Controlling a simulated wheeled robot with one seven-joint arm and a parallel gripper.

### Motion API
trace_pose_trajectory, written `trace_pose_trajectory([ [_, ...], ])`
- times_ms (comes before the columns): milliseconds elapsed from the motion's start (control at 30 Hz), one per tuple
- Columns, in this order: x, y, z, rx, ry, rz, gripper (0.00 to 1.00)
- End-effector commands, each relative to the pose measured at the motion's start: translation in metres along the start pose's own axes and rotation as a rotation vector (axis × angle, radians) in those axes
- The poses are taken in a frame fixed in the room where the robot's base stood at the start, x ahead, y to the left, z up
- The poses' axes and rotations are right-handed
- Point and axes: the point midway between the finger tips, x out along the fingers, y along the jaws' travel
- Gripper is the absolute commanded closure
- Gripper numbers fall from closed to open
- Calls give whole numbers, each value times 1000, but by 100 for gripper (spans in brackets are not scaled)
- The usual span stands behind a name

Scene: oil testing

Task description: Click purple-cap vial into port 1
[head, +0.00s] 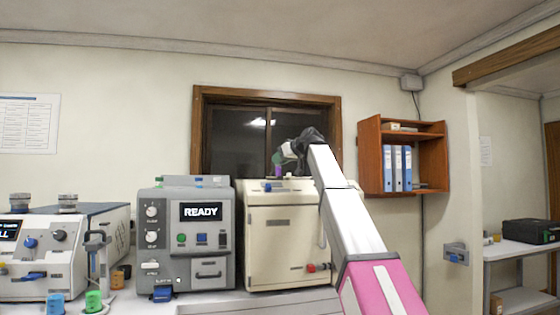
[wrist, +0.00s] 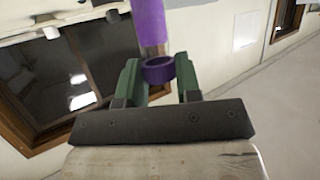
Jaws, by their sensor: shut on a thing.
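My gripper (head: 279,160) is at the end of my raised arm, above the cream machine (head: 280,236) in the head view. In the wrist view its green fingers (wrist: 158,82) are shut on the purple-cap vial (wrist: 148,22). A purple ring sits between the fingers, and a purple cylinder extends beyond it to the top edge of the picture. In the head view the vial (head: 278,171) is a small purple patch below the fingers, just above the machine's top. I cannot tell whether it touches anything. Port 1 cannot be made out.
A grey machine reading READY (head: 183,240) stands left of the cream one. A window (head: 240,130) is behind my gripper, and a wooden wall shelf (head: 375,160) is to the right.

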Motion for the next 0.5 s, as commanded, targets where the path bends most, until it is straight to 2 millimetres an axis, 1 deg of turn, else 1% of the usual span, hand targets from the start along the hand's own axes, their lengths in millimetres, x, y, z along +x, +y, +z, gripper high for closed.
trace_pose_trajectory([
  [500, 3, 0, 7, 0, 0, 0, 91],
])
